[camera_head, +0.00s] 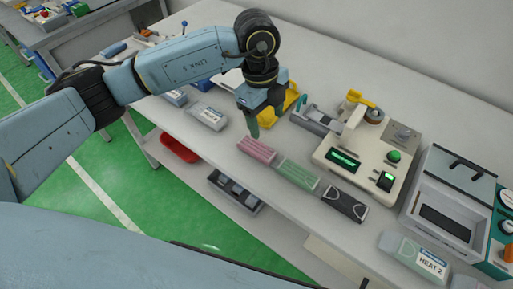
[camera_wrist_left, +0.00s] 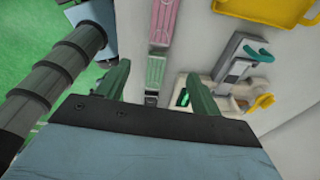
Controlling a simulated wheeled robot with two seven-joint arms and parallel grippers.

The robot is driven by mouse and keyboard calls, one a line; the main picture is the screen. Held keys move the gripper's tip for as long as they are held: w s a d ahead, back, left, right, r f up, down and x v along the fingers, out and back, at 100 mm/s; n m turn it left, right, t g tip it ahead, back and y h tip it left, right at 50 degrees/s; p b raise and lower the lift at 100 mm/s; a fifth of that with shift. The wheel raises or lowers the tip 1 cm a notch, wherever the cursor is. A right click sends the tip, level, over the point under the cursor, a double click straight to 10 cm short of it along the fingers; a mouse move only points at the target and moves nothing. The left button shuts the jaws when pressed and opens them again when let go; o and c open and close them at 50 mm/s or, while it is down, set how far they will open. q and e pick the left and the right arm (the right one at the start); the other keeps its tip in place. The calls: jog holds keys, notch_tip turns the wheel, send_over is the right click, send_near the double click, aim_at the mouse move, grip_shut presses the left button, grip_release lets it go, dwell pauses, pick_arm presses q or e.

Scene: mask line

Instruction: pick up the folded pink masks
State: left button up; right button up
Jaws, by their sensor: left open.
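The folded pink masks (camera_head: 257,150) lie as a flat stack near the front edge of the white table. They also show in the left wrist view (camera_wrist_left: 162,22), at the top, beyond the fingertips. My left gripper (camera_head: 263,118) is open and empty, pointing down above the table just behind the pink masks, apart from them. In the left wrist view its two green fingers (camera_wrist_left: 159,75) stand apart. My right gripper is in neither view.
Green masks (camera_head: 298,174) and black masks (camera_head: 344,204) lie in line to the right of the pink ones. Behind them are a yellow holder (camera_head: 292,98) and a sealing machine (camera_head: 352,160). A grey-white pack (camera_head: 208,116) lies left. A red tray (camera_head: 179,148) sits below the tabletop.

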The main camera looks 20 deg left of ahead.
pick_arm(q)
jog(key=w+a+n+y, duration=0.1)
jog(key=a+y, duration=0.1)
jog(key=a, duration=0.1)
send_over(257, 147)
notch_tip(257, 147, down, 7)
jog(key=shift+s+a, duration=0.15)
jog(key=shift+f, duration=2.9)
jog(key=c, duration=1)
